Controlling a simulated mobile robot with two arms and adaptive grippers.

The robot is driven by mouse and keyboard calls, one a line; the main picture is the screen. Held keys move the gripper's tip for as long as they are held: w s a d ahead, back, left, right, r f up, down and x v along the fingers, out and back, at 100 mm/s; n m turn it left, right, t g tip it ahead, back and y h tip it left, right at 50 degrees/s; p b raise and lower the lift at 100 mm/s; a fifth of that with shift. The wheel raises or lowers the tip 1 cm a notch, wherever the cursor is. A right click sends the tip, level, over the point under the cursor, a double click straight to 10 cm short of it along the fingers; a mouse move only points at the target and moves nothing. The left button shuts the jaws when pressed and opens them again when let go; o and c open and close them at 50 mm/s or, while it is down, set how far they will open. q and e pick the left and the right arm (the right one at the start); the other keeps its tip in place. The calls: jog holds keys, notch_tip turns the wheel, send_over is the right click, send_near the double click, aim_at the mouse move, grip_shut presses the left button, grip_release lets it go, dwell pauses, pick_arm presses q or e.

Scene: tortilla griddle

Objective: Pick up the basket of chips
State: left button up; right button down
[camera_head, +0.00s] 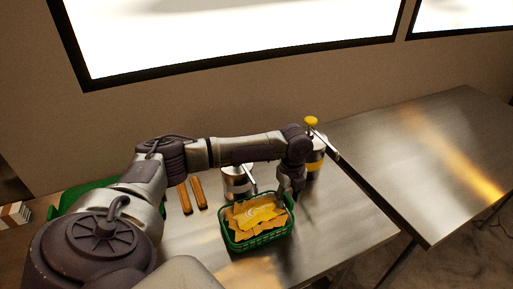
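The green basket (233,242) holds yellow-orange chips (258,217) and stands upright on the metal table (190,243), near the front edge. My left arm reaches in from the left and bends down at its wrist. My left gripper (291,194) points down at the basket's far right corner and overlaps the rim in the view. The fingertips are small and dark, so I cannot tell whether they are closed on the rim or only beside it. My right gripper is not in view.
A metal can (236,183) stands behind the basket. A yellow-banded container (315,166) stands behind my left wrist. Two wooden sticks (192,195) and a green tray (76,199) are to the left. A second metal table (425,150) at the right is bare.

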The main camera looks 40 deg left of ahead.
pick_arm(q)
grip_shut()
jog(key=shift+r, duration=0.2)
